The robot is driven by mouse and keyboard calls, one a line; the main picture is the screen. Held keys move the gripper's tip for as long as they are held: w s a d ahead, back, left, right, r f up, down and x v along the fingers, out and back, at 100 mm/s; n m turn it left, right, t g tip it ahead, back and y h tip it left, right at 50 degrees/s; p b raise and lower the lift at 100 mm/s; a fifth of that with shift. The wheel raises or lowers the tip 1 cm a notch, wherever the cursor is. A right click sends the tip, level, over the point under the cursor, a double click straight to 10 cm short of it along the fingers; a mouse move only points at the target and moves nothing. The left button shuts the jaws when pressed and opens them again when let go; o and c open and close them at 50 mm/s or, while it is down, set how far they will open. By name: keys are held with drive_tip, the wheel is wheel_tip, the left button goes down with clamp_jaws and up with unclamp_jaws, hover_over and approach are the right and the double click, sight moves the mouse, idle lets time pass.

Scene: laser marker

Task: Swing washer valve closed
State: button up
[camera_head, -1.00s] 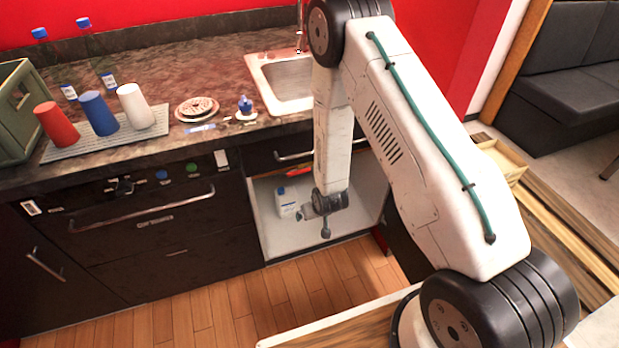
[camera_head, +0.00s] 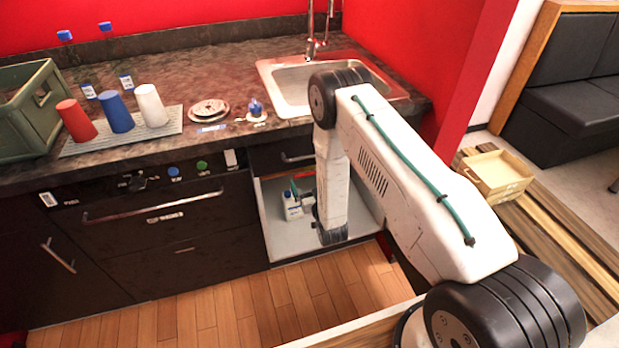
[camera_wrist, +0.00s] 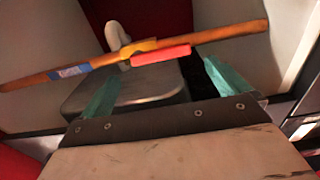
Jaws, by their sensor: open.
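The washer valve has a red lever (camera_wrist: 160,57) and a brass-coloured body (camera_wrist: 138,46) on a copper pipe (camera_wrist: 225,34) with a blue band. The lever lies roughly along the pipe, tilted slightly in the wrist view. My gripper (camera_wrist: 163,82) is open, with one teal finger on each side in the picture. The lever appears between and just beyond the fingertips; I cannot tell whether either finger touches it. In the head view, a bit of red pipework (camera_head: 303,174) shows inside the open sink cabinet, and my arm hides most of the valve area.
A white bottle (camera_head: 292,206) stands in the cabinet near my wrist. A grey rounded object (camera_wrist: 125,88) lies below the pipe in the wrist view. The sink (camera_head: 290,88) and counter are above. A wooden box (camera_head: 497,175) stands at right.

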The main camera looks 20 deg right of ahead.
sight(305, 174)
drive_tip(key=shift+w+a, duration=0.1)
drive_tip(key=shift+w, duration=1.7)
drive_tip(key=shift+c, duration=0.3)
